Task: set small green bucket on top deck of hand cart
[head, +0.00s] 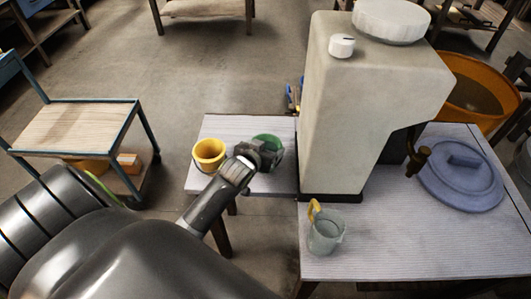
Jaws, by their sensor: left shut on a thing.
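The small green bucket (268,138) is at the back right of the small side table, partly hidden behind my left gripper. My left gripper (262,153) is shut on the bucket. Whether the bucket rests on the table or is lifted clear, I cannot tell. The hand cart stands at the left, with a blue frame and a bare wooden top deck (75,126). My right gripper is not in view.
A yellow bucket (208,154) stands on the side table (228,126), left of my gripper. A big beige tank (352,110) and a clear jug (325,232) stand on the larger table (420,245). An orange box (130,163) is on the cart's lower deck.

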